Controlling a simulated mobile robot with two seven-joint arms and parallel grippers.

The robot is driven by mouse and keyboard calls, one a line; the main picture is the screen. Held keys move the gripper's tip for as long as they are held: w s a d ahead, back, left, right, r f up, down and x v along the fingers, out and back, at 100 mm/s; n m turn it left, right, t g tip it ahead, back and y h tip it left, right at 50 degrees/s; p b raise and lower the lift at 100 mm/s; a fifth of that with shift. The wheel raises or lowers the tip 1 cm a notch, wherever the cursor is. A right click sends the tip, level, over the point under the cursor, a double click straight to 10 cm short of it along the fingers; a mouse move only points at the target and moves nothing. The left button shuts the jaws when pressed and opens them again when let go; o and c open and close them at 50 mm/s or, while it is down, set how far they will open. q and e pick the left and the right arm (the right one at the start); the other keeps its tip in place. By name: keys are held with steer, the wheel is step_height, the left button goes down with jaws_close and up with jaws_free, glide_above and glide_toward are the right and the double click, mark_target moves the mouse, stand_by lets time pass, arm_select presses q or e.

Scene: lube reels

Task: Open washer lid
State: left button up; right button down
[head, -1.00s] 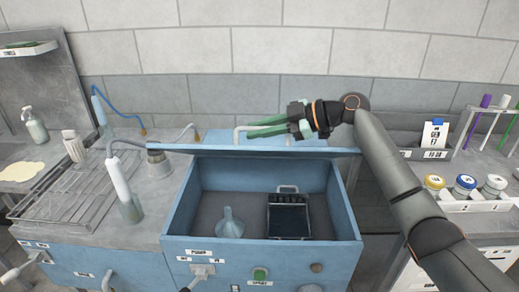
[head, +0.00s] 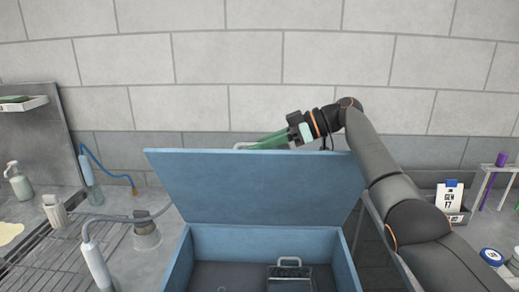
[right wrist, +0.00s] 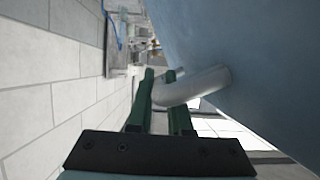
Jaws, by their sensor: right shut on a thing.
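The blue washer lid (head: 255,187) stands raised and tilted at the back of the blue washer box (head: 210,238). The box is open below it. My right gripper (head: 262,143) is behind the lid's top edge, its green fingers partly hidden by the lid. In the right wrist view the green fingers (right wrist: 160,100) are shut on the pale lid handle (right wrist: 195,87), a bent bar fixed to the blue lid face (right wrist: 240,50). In the head view only a bit of the handle (head: 240,146) shows. My left gripper is not in view.
A basket with a handle (head: 289,262) sits inside the box. A card holder (head: 450,197) is on the right. The tiled wall (head: 200,55) is close behind the lid.

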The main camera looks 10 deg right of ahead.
steer(key=shift+w, duration=0.2)
stand_by(0.3)
steer(key=c, duration=0.8)
jaws_free()
steer(key=shift+c, duration=0.2)
steer(key=shift+d, duration=0.1)
steer(key=v, duration=1.2)
steer(key=shift+d, duration=0.2)
steer(key=shift+s, duration=0.1)
